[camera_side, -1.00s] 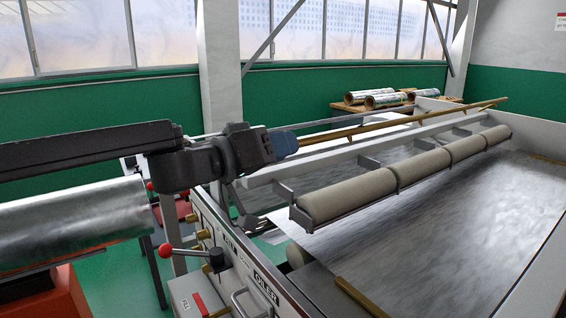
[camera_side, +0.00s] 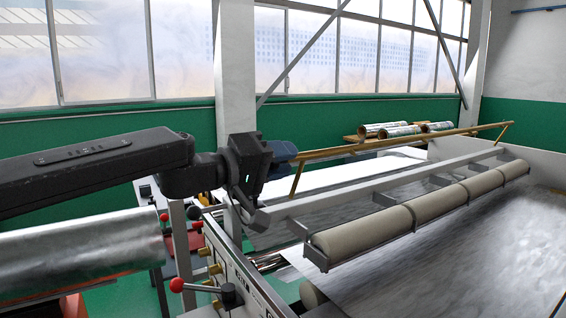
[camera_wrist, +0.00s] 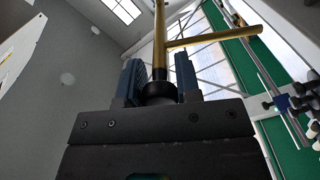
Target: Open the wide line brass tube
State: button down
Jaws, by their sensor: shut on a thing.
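The wide brass tube (camera_side: 400,138) is a long thin bar running away above the grey rail in the side view. Thin brass legs angle down from both its near and far ends. My gripper (camera_side: 287,153) is shut on its near end. In the wrist view, my gripper's blue fingers (camera_wrist: 158,78) stand on either side of the brass tube (camera_wrist: 160,40), and a brass branch (camera_wrist: 215,38) leaves it to the right. The exact contact is partly hidden by the fingers.
Beige rollers (camera_side: 365,233) lie along the grey rail (camera_side: 330,200), above a foil sheet (camera_side: 450,240). Red-knobbed levers (camera_side: 178,285) stand at the machine's near side. A large silver roll (camera_side: 85,245) lies at left. Foil rolls (camera_side: 385,130) rest on a rear table.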

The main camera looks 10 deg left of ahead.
jog(key=shift+r, duration=0.1)
jog(key=c, duration=0.8)
grip_release()
jog(key=shift+s+a, duration=0.1)
jog(key=shift+a, duration=0.05)
jog(key=v, duration=1.3)
jog(key=shift+s+a, duration=0.15)
jog(key=shift+s, duration=0.05)
